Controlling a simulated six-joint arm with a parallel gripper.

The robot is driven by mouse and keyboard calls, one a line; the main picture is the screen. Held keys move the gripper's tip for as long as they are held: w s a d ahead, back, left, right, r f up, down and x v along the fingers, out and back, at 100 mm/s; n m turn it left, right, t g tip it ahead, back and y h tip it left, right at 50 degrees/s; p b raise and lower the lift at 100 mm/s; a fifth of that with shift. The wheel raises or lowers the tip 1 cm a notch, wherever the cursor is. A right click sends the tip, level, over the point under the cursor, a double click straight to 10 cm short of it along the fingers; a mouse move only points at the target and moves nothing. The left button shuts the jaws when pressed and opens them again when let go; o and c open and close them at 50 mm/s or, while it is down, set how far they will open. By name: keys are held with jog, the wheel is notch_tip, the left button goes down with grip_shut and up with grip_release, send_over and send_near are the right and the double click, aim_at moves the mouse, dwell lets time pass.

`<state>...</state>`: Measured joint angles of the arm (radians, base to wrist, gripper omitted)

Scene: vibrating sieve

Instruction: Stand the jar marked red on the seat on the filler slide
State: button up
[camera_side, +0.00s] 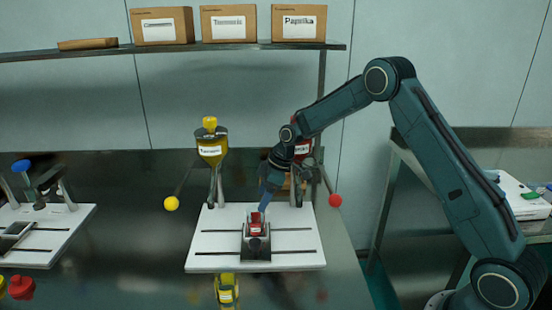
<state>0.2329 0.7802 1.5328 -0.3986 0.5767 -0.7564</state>
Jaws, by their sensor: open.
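A small red jar (255,228) with a white label stands upright at the grey filler slide (257,265), near the middle of the white base plate (210,225). Whether it is fully down in the seat is too small to tell. My gripper (264,208) is open and points down right at the top of the jar; whether its fingers touch the jar cannot be told. Behind the plate, a yellow hopper (212,150) stands at left. A red hopper (302,148) at right is partly hidden by my wrist.
Levers with a yellow ball (171,203) and a red ball (335,200) flank the hoppers. A yellow jar (226,290) is at the front. Another white plate (70,222) and a red item (21,287) are at left. Boxes (228,23) stand on a shelf above.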

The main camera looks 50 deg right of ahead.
jog(key=v, duration=0.3)
jog(key=shift+r, duration=0.1)
jog(key=shift+r, duration=0.1)
dwell(0.5)
jog(key=s+a+r+m+t+h, duration=0.1)
jog(key=s+a+r+m, duration=0.1)
jog(key=s+r, duration=0.7)
jog(key=s+a+r+m+h, duration=0.1)
jog(key=s+a+r+m, duration=0.15)
jog(key=s+r, duration=0.6)
jog(key=s+m+t+h, duration=0.1)
jog(key=s+m, duration=0.3)
jog(key=s, duration=1.7)
jog(key=shift+a+r, duration=0.35)
jog(key=shift+r, duration=0.1)
